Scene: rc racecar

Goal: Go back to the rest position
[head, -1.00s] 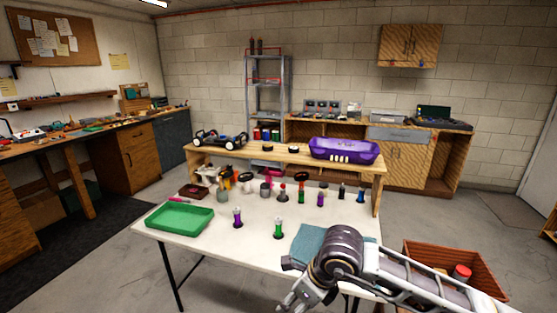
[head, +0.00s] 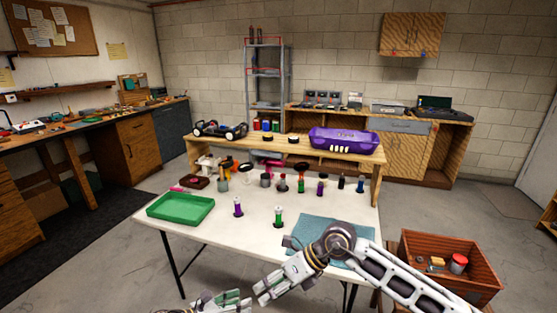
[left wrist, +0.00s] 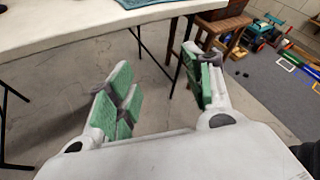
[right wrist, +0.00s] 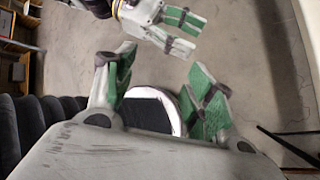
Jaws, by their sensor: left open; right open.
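My right gripper (head: 263,291) is in front of the white table's near edge in the head view, its arm coming in from the right. It is open and empty in the right wrist view (right wrist: 163,75), with bare floor and a dark round part of my own body below. My left gripper (head: 232,303) shows only partly at the bottom edge of the head view, left of the right one. It is open and empty in the left wrist view (left wrist: 158,75), its fingers over the floor below the table edge. The left gripper's green-padded fingers also show in the right wrist view (right wrist: 178,30).
The white table (head: 190,228) holds a green tray (head: 180,209), a blue mat (head: 310,229) and several upright tools. A wooden shelf (head: 270,147) behind bears a car chassis (head: 220,130) and a purple body shell (head: 343,140). A reddish crate (head: 450,284) stands at right. Floor in front is clear.

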